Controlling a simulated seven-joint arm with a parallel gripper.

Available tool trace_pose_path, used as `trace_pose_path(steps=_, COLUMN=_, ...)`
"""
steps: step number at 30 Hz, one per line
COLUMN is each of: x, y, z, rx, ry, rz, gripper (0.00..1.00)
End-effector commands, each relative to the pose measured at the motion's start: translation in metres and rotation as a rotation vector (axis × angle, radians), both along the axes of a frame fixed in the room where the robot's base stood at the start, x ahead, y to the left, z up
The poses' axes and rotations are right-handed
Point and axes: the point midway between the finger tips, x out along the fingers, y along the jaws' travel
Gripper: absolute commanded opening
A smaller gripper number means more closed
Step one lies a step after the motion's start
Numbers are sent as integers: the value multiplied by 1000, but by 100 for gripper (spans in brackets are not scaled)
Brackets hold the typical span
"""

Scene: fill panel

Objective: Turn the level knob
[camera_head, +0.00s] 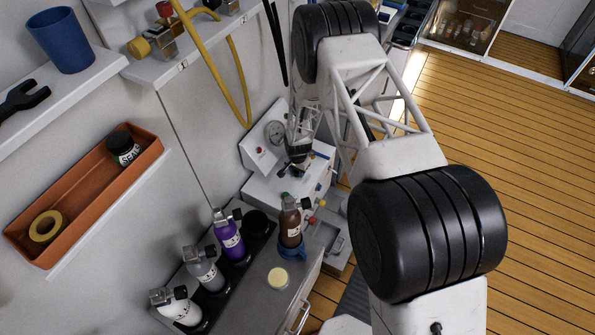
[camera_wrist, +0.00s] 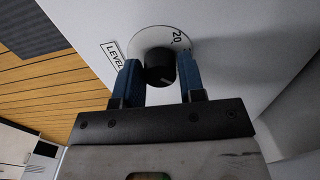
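The level knob (camera_wrist: 160,68) is black and round, in the upper middle of the wrist view. It sits on a round pale dial plate (camera_wrist: 152,38) marked "20", beside a "LEVEL" label (camera_wrist: 113,54). My gripper (camera_wrist: 161,78) is open, with one blue finger on each side of the knob. The left finger is very close to the knob; I cannot tell if it touches. A narrow gap shows at the right finger. In the head view my gripper (camera_head: 296,168) is over the white fill panel (camera_head: 262,190), and the knob cannot be made out there.
A gauge (camera_head: 275,132) stands on the panel's back part. A brown bottle (camera_head: 290,222) in a blue holder and a purple bottle (camera_head: 229,235) stand close in front. A yellow hose (camera_head: 236,80) hangs at the wall. Open wooden floor (camera_head: 490,130) lies to the right.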

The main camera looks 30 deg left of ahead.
Motion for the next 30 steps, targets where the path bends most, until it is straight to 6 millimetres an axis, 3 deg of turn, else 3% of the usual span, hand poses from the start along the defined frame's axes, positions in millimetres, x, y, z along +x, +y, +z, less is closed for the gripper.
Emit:
trace_pose_path(steps=1, x=0, y=0, z=0, rx=0, ry=0, rz=0, gripper=45)
trace_pose_path(steps=4, x=0, y=0, z=0, rx=0, ry=0, rz=0, gripper=58)
trace_pose_path(steps=17, x=0, y=0, z=4, rx=0, ry=0, rz=1, gripper=58)
trace_pose_path(steps=30, x=0, y=0, z=42, rx=0, ry=-1, rz=1, gripper=58)
